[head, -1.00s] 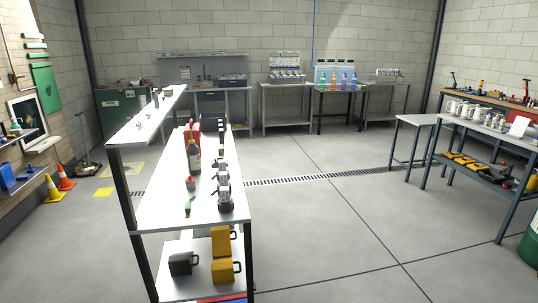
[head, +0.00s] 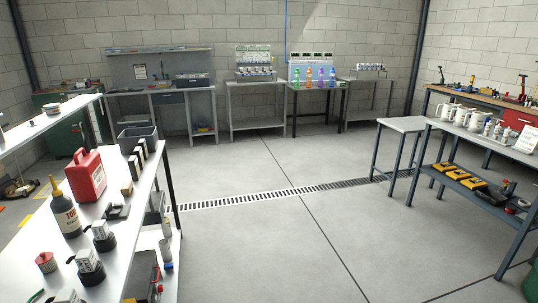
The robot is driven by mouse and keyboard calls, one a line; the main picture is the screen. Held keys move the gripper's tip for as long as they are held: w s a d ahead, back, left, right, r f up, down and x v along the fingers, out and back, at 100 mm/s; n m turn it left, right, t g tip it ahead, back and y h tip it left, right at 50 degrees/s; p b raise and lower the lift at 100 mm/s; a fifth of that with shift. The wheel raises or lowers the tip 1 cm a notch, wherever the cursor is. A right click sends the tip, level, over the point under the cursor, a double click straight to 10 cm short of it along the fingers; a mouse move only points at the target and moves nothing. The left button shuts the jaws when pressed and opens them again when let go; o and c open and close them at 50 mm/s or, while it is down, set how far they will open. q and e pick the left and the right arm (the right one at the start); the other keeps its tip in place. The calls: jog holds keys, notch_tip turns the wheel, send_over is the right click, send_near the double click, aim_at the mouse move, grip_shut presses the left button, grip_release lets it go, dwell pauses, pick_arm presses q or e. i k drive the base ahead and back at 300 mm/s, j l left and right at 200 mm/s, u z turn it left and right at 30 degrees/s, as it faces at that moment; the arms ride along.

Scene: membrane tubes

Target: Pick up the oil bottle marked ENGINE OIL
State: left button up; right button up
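No label in view can be read as ENGINE OIL. Several coloured bottles (head: 320,77) stand at the back wall, also unreadable. Neither of my grippers is in view.
The left shelf unit (head: 128,225) also holds a red canister (head: 85,176), a grey bin (head: 137,139) and dark-based devices. The right table (head: 508,150) has yellow-and-black items (head: 466,178) on its lower shelf. Open floor (head: 270,235) with a drain grate (head: 290,191) lies between.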

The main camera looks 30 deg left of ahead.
aim_at(63, 207)
jog(key=i+u, duration=0.5)
jog(key=i+l+u, duration=0.15)
jog(key=i+u, duration=0.3)
jog(key=i+l+u, duration=0.3)
jog(key=u, duration=0.2)
jog(key=i, duration=0.1)
